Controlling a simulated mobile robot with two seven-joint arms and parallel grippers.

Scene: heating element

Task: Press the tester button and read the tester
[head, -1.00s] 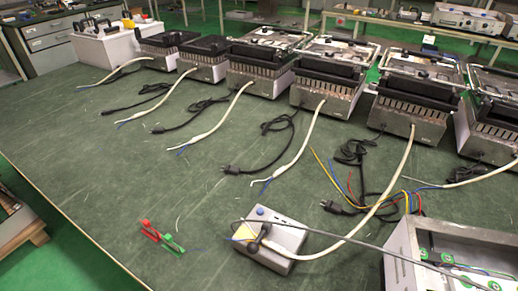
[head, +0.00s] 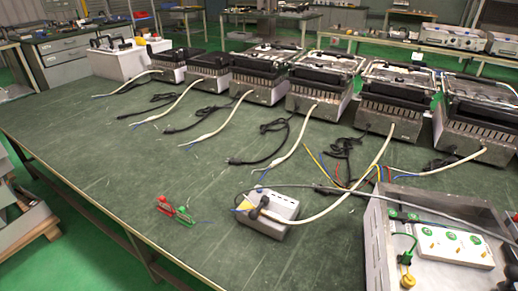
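The likely tester is a small light grey box (head: 284,206) on the green table, right of centre. A black plug or lead (head: 259,209) lies over its left part, and cables run from it to the right. A small blue spot, possibly its button, shows on top near the back. I cannot make out a reading. A red clip (head: 166,206) and a green clip (head: 185,215) lie on the table left of the box. Neither of my grippers is in view.
Several metal heating appliances (head: 320,85) with white and black cables line the back of the green table (head: 130,170). A metal case (head: 375,240) with a white socket panel (head: 450,245) stands front right.

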